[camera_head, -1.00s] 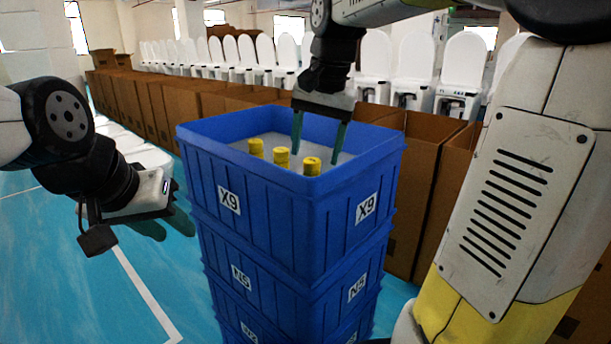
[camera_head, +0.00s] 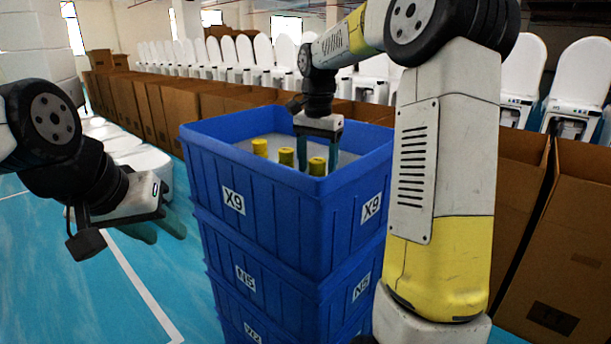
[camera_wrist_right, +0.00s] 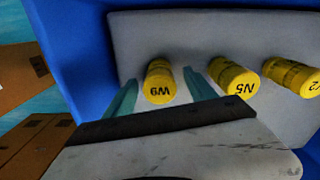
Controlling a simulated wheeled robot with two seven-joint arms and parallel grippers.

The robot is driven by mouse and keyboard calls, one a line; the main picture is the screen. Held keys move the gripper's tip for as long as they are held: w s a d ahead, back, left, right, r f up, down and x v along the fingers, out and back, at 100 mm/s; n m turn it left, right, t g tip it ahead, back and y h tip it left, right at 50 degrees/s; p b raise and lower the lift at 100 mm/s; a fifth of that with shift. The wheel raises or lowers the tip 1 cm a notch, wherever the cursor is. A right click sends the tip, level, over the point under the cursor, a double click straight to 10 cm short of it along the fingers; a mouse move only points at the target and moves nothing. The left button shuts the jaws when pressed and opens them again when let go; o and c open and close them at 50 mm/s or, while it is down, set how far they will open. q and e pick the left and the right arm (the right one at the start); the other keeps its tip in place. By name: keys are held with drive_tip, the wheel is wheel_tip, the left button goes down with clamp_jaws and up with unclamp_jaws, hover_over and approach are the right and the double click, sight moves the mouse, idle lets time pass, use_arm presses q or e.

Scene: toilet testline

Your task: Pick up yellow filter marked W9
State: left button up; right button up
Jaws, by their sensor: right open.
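The yellow filter marked W9 (camera_wrist_right: 159,82) stands in the top blue crate (camera_head: 275,200). In the right wrist view it lies between the two spread fingers of my right gripper (camera_wrist_right: 160,77), with a visible gap on each side. In the head view my right gripper (camera_head: 318,162) is open and low in the crate, around the rightmost filter (camera_head: 317,166). My left gripper (camera_head: 160,229) hangs left of the crate, away from the filters, with its fingers apart and empty.
Another yellow filter, marked N5 (camera_wrist_right: 232,77), stands close to the right finger in the wrist view, and a third filter (camera_wrist_right: 290,75) stands beyond it. The crate's blue walls surround them. Cardboard boxes (camera_head: 520,205) and white toilets (camera_head: 572,85) stand behind.

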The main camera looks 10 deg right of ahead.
sight(317, 175)
wheel_tip(317, 175, down, 3)
drive_tip(key=shift+f, duration=0.2)
drive_tip(key=shift+c, duration=0.5)
clamp_jaws()
drive_tip(key=shift+r, duration=0.15)
